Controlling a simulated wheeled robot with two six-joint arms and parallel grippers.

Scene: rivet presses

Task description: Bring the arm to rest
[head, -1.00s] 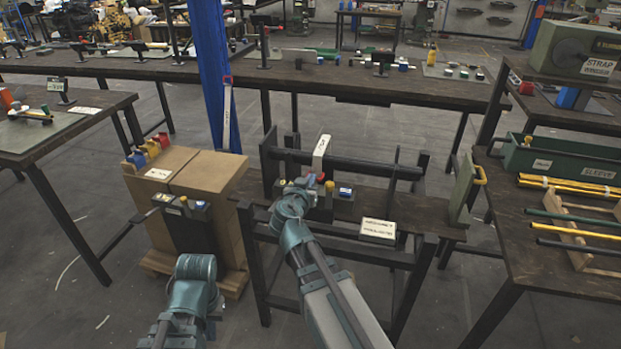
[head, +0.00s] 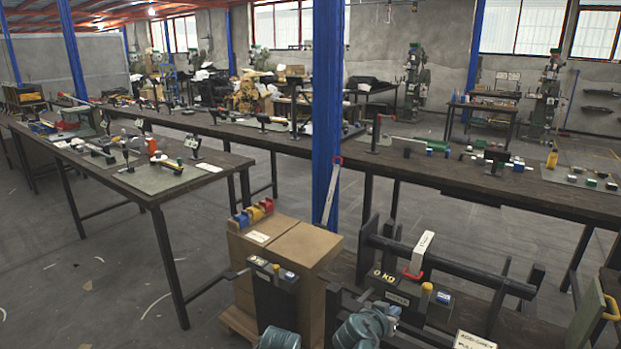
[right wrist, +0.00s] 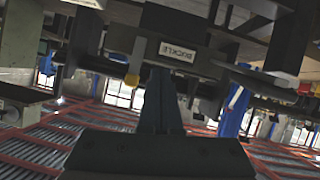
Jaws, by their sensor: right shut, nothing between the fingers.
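My right arm comes up from the bottom of the head view, and its gripper (head: 390,311) is in front of a dark press block. The block has a white label (head: 397,298) and an amber knob (head: 426,290). In the right wrist view, which looks upside down, the right gripper's fingers (right wrist: 160,82) are together with nothing between them.
A cardboard box stack (head: 305,247) with red, yellow and blue pieces (head: 256,213) stands left of the press. A blue post (head: 327,120) rises behind it. A long table (head: 470,192) crosses behind; another table (head: 165,188) is at left. Open floor (head: 70,270) lies far left.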

